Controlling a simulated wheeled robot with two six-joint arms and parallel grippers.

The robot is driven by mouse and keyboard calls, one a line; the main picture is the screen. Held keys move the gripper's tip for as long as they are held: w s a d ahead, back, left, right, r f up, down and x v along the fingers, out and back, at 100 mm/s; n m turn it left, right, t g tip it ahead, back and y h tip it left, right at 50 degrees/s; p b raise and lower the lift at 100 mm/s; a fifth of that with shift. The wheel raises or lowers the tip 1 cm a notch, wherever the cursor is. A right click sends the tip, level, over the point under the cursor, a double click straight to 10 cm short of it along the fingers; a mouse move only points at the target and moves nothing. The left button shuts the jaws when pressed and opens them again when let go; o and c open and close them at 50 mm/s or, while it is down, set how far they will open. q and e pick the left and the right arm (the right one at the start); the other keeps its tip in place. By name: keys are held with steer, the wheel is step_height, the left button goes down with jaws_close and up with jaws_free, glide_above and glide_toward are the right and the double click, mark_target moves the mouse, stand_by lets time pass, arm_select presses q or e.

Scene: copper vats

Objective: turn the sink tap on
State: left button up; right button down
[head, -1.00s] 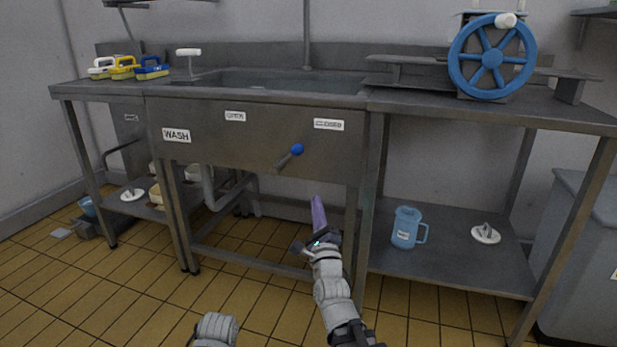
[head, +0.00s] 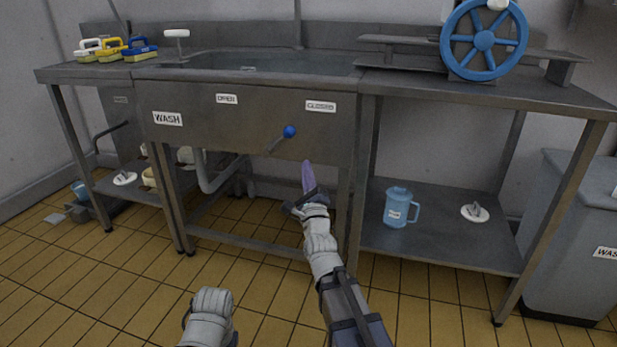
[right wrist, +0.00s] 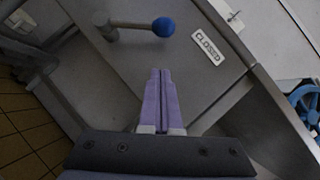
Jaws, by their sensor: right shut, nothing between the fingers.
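The lever with a blue ball knob (head: 290,131) sticks out from the sink's steel front panel. Its knob leans to the right, toward the CLOSED label (head: 320,106) and away from the OPEN label (head: 227,99). The lever also shows in the right wrist view (right wrist: 163,27), above the fingertips. The sink basin (head: 250,60) is behind the panel. My right gripper (head: 307,166) is shut and empty, its purple fingers just below and right of the knob, apart from it. Of my left arm only a white link shows at the bottom; its gripper is out of view.
A white T-shaped handle (head: 176,33) stands at the sink's back left, beside several brushes (head: 113,48). A blue wheel (head: 484,40) is on the right counter. A blue jug (head: 398,207) sits on the lower shelf. The floor before the sink is clear.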

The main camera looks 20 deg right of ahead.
mark_target(292, 136)
steer(key=w+a+r+p, duration=0.1)
steer(key=w+r+p, duration=0.2)
steer(key=w, duration=0.3)
steer(key=shift+a+r+p, duration=0.15)
steer(key=shift+r+p, duration=0.2)
steer(key=shift+r, duration=0.35)
steer(key=shift+r, duration=0.1)
steer(key=shift+w+a+r+n+g+y+p, duration=0.15)
steer(key=shift+r+n+y+p, duration=0.25)
steer(key=shift+p, duration=0.25)
steer(key=shift+a+r+n+g+y+p, duration=0.15)
steer(key=shift+r+n+y+p, duration=0.15)
steer(key=shift+n+p, duration=0.3)
steer(key=w+a+r+n+g+p, duration=0.2)
steer(key=w+a+n+g+p, duration=0.2)
steer(key=p, duration=0.6)
steer(key=w+a+r+n+g+p, duration=0.2)
steer(key=w+a+n+g+p, duration=0.2)
steer(key=a+n+p, duration=0.3)
steer(key=shift+a+n+g+p, duration=0.4)
steer(key=shift+n+p, duration=1.2)
steer(key=shift+p, duration=0.3)
